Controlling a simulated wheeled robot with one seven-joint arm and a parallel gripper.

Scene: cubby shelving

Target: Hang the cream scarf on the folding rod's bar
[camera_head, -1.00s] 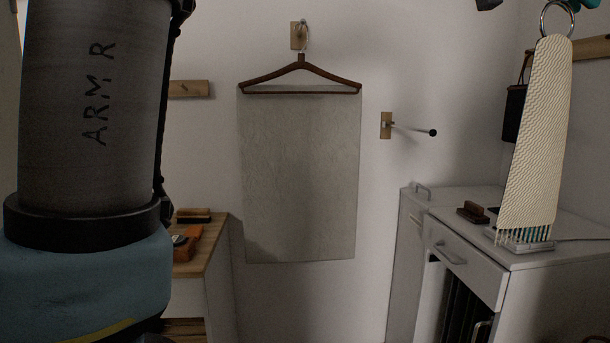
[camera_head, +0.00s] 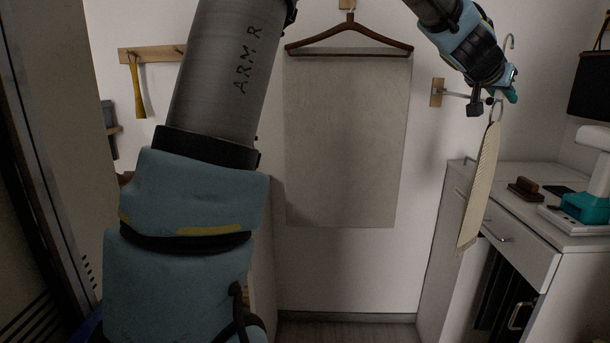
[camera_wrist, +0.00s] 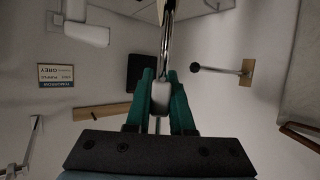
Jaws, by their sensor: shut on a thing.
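The cream scarf (camera_head: 479,190) hangs from a metal ring with a hook above it, right of centre in the head view. My gripper (camera_head: 506,88) is shut on this ring-hook hanger, between the hook and the ring. In the wrist view my teal fingers (camera_wrist: 161,100) close around a pale piece of it. The folding rod's bar (camera_head: 457,95) sticks out from a wooden wall plate (camera_head: 437,92). Its dark knob end is close to my gripper in the head view, partly hidden. In the wrist view the bar (camera_wrist: 222,70) and knob are apart from my fingers.
A grey cloth (camera_head: 345,150) hangs under a brown hanger (camera_head: 345,35) on the wall left of the rod. A white cabinet (camera_head: 530,250) stands below right, with a brush (camera_head: 524,188) and a white-and-teal device (camera_head: 590,200) on top. A dark bag hangs at far right.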

